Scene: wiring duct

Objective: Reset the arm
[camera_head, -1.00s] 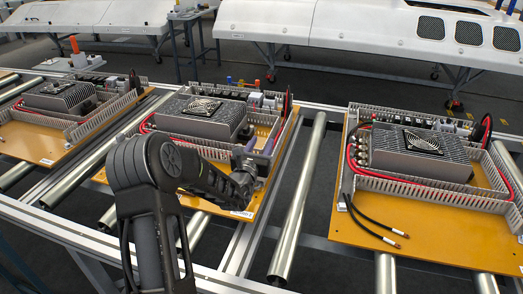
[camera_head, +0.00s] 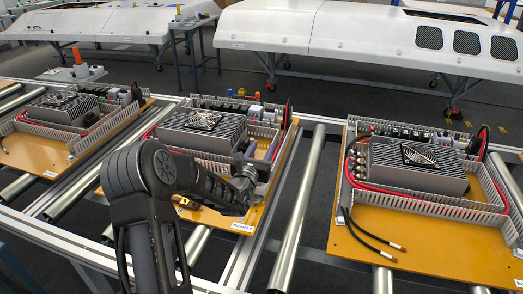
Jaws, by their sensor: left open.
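My left arm comes in from the lower left and reaches over the middle orange board (camera_head: 243,217). My left gripper (camera_head: 258,167) is at the right part of that board, close to the grey slotted wiring duct (camera_head: 265,132). Its fingers are small and partly hidden by the wrist, and I cannot tell whether they touch the duct. A grey finned box with a fan (camera_head: 203,128) sits on the board behind the arm. My right gripper is not in view.
A similar board (camera_head: 430,236) with a finned box (camera_head: 418,165) and two loose black cables (camera_head: 370,235) lies at the right. Another board (camera_head: 30,150) is at the left. Metal rollers (camera_head: 300,205) and rails run between them. Large white panels (camera_head: 370,40) stand behind.

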